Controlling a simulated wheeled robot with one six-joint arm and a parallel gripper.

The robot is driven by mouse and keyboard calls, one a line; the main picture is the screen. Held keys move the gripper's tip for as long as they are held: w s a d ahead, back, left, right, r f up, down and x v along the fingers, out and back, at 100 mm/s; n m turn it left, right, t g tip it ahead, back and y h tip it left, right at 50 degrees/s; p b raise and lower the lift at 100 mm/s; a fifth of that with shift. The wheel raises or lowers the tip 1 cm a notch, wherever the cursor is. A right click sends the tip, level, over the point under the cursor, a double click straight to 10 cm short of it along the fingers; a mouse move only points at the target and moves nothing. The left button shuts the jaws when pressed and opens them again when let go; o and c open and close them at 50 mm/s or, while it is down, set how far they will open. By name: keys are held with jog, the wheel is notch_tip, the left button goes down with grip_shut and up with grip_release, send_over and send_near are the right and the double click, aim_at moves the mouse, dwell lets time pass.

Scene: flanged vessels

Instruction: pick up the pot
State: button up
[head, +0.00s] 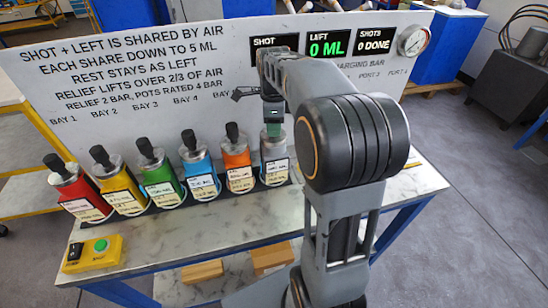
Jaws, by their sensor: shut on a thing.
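Several pots with labels stand in a row on the marble-topped bench. The rightmost one is a grey-white pot (275,165), upright in its place at the end of the row. My gripper (273,130) points down from above and is shut on the top of this pot, hiding its knob. The pot appears to be at the same level as its neighbours; whether its base touches the bench is not clear. Red (78,190), yellow (117,178), green (158,175), blue (199,167) and orange (237,163) pots stand to its left, each with a black knob.
A white sign board (150,75) with displays and a pressure gauge (412,40) rises behind the pots. A yellow box with a green button (98,247) sits at the bench's front left. The marble bench top (180,240) is bare in front of the pots.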

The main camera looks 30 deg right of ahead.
grip_shut()
jog(key=shift+r, duration=0.2)
dwell(0.5)
